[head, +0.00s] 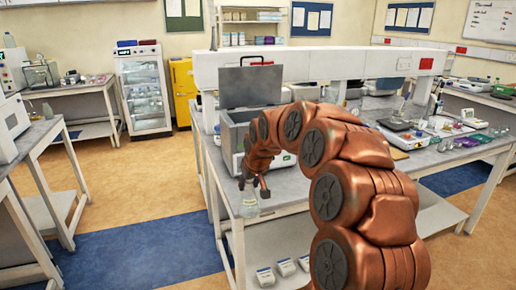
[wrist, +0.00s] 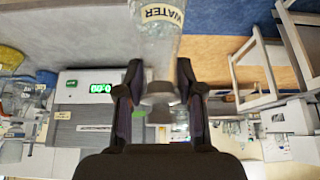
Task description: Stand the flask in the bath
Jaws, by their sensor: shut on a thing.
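The clear glass flask (head: 249,208) hangs upright below my gripper (head: 253,184) in the head view, at the front edge of the bench. In the wrist view the flask (wrist: 157,45) shows a "WATER" label, and my gripper (wrist: 160,92) is shut on its neck. The bath (head: 231,135) is a grey box on the bench behind my gripper, with its lid (head: 251,87) raised. The bath's front with a green display (wrist: 92,88) shows at the left of the wrist view. The inside of the bath is mostly hidden, and my arm covers its right side.
The bench (head: 292,192) carries a long white overhead shelf (head: 310,62) behind the bath. Trays and instruments crowd its right part. Another bench (head: 30,135) stands at the left. The floor (head: 140,190) between them is clear.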

